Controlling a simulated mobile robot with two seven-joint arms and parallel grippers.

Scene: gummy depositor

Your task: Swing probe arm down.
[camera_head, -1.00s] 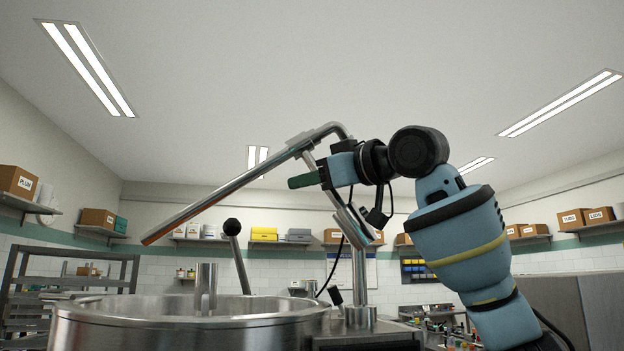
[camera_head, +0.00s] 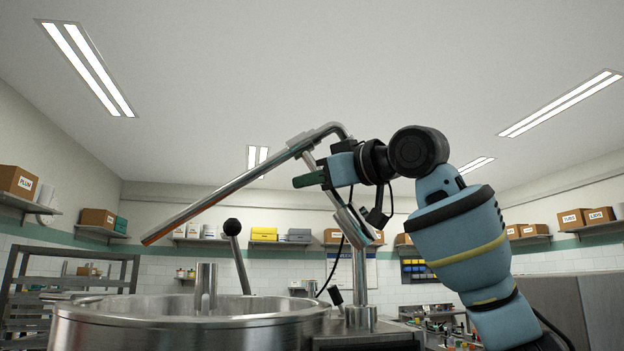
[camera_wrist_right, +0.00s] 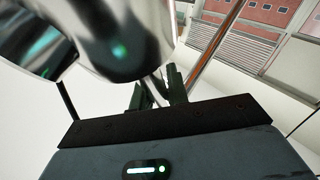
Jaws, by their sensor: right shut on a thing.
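The probe arm (camera_head: 235,184) is a long metal tube raised over the steel kettle (camera_head: 180,327). It slopes down to the left to a copper-coloured tip, and its tip end is above the kettle rim. It joins a bracket on an upright metal post (camera_head: 359,285) beside the kettle. My right gripper (camera_head: 308,180) is shut at the bracket below the upper end of the arm; dark green fingers show there. In the right wrist view shiny metal (camera_wrist_right: 115,45) fills the upper left, close to the fingers (camera_wrist_right: 160,92). The exact grip is partly hidden. My left gripper is not seen.
A lever with a black knob (camera_head: 232,227) stands in or behind the kettle, near a short metal cylinder (camera_head: 206,285). A metal rack (camera_head: 70,268) stands at the left. Wall shelves hold boxes (camera_head: 18,181). A black cable (camera_head: 335,268) hangs by the post.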

